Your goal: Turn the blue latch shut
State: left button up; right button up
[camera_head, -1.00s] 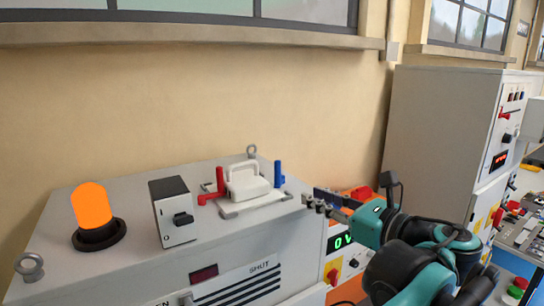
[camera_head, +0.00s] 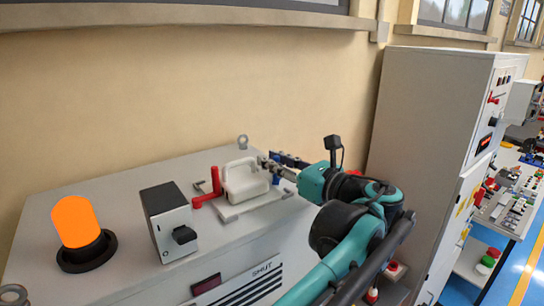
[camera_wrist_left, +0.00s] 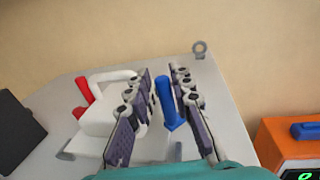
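The blue latch (camera_wrist_left: 165,98) is an upright blue lever beside a white clamp block with a handle (camera_head: 246,182) on top of the grey machine. In the head view it is mostly hidden behind my left gripper (camera_head: 276,163). In the left wrist view the two pads of my left gripper (camera_wrist_left: 161,80) are open, one on each side of the blue lever, with visible gaps. A red latch (camera_head: 208,190) stands on the clamp's other side and also shows in the left wrist view (camera_wrist_left: 84,94). My right gripper is not in view.
An orange beacon (camera_head: 76,222) and a grey switch box (camera_head: 167,222) stand on the machine top (camera_head: 120,190) to the left. A metal eye ring (camera_head: 242,142) is at the back edge. A tall grey cabinet (camera_head: 425,120) stands right of my arm.

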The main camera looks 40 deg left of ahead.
pick_arm(q)
jog(key=shift+a, duration=0.2)
jog(key=shift+d, duration=0.2)
grip_shut()
jog(key=shift+a, duration=0.1)
jog(key=m+t, duration=0.1)
jog(key=a+m+t+h, duration=0.1)
jog(key=t, duration=0.1)
jog(key=m+t, duration=0.1)
jog(key=t, duration=0.1)
jog(key=shift+s+a+p, duration=0.15)
jog(key=shift+s+p, duration=0.1)
jog(key=shift+p, duration=0.1)
jog(key=shift+w+a+m+t+h, duration=0.1)
jog(key=shift+a+m+t+h, duration=0.1)
jog(key=shift+m+t+h, duration=0.65)
jog(key=shift+y, duration=0.25)
